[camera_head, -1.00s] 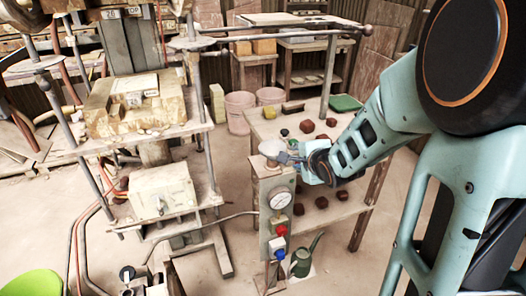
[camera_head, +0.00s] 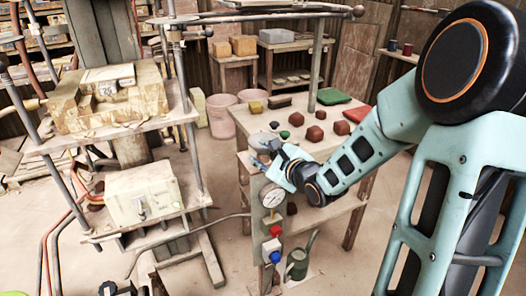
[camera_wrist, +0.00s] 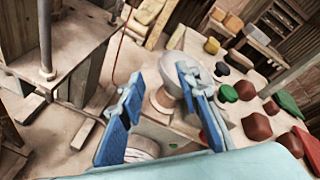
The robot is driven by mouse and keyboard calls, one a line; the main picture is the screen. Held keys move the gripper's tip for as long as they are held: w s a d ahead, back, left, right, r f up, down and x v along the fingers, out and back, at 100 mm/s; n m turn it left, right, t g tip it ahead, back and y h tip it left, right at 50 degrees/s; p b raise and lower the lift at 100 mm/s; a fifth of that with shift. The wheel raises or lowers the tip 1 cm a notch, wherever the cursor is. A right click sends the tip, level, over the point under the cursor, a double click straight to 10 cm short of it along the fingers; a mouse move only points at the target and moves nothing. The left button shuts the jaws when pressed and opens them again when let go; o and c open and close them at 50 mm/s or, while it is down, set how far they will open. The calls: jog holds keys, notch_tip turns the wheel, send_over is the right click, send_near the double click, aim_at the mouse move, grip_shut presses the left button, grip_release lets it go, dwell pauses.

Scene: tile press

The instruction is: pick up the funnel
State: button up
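A pale grey funnel (camera_wrist: 172,74) shows in the wrist view beyond my fingers, wide part up, partly hidden by the right finger. In the head view the funnel (camera_head: 265,141) stands at the left end of the wooden table, above the gauge panel, and is partly hidden by my gripper. My gripper (camera_head: 264,160) is beside it at the table's edge. In the wrist view its two blue fingers (camera_wrist: 158,82) are spread apart with nothing clamped between them. I cannot tell whether the right finger touches the funnel.
The table (camera_head: 244,118) carries several dark red blocks (camera_head: 315,133) and a green tray (camera_head: 333,96). A round gauge (camera_head: 272,196) is just below my gripper, with a red knob (camera_head: 275,231) under it. The tile press (camera_head: 120,130) stands left. A green watering can (camera_head: 297,263) is on the floor.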

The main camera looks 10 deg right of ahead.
aim_at(254, 148)
jog(key=shift+d+r+b+x, duration=0.1)
jog(key=shift+b+x, duration=0.45)
jog(key=shift+x, duration=0.85)
jog(key=shift+d+r+b+x, duration=0.1)
jog(key=shift+b+x, duration=0.45)
jog(key=shift+x, duration=0.8)
jog(key=shift+w, duration=0.15)
jog(key=shift+c, duration=0.2)
grip_shut()
